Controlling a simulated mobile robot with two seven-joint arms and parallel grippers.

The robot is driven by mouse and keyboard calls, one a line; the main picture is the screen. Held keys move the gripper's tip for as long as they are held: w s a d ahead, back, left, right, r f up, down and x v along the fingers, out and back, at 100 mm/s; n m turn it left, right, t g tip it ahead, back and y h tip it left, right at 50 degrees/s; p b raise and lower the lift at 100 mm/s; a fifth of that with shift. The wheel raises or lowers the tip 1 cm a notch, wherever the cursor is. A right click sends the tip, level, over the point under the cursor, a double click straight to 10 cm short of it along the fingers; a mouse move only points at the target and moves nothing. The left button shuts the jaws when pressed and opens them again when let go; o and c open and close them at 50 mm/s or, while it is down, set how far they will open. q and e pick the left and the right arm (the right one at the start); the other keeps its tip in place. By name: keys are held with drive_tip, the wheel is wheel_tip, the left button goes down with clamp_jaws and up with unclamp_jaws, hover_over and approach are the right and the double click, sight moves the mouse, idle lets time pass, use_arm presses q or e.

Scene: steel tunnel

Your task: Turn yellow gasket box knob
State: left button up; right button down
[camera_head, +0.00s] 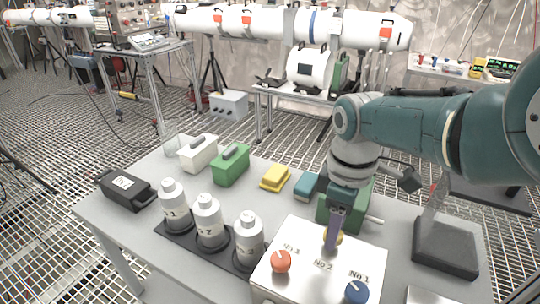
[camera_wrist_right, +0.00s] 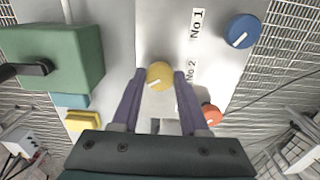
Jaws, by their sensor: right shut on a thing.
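The gasket box (camera_head: 315,262) is a pale box on the table with three knobs on its top. The yellow knob (camera_wrist_right: 160,75) is the middle one, beside the label No 2. My right gripper (camera_head: 333,242) reaches down onto it from above, and its purple fingers are shut on the knob's two sides. In the head view the fingers hide part of the yellow knob (camera_head: 339,237). In the wrist view the knob's white mark points toward the lower left. The orange-red knob (camera_head: 281,261) and the blue knob (camera_head: 356,292) stand on either side. My left gripper is not in view.
Three white bottles (camera_head: 208,222) stand on a black tray left of the box. Behind are green (camera_head: 231,165), white (camera_head: 198,153) and yellow (camera_head: 275,177) blocks, and a green box (camera_wrist_right: 62,55) near my arm. A black device (camera_head: 445,247) stands at right.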

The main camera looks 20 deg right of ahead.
drive_tip(key=shift+n, duration=1.7)
drive_tip(key=shift+c, duration=2.1)
unclamp_jaws()
drive_tip(key=shift+r, duration=0.1)
wheel_tip(320, 180, up, 10)
drive_tip(key=p, duration=0.7)
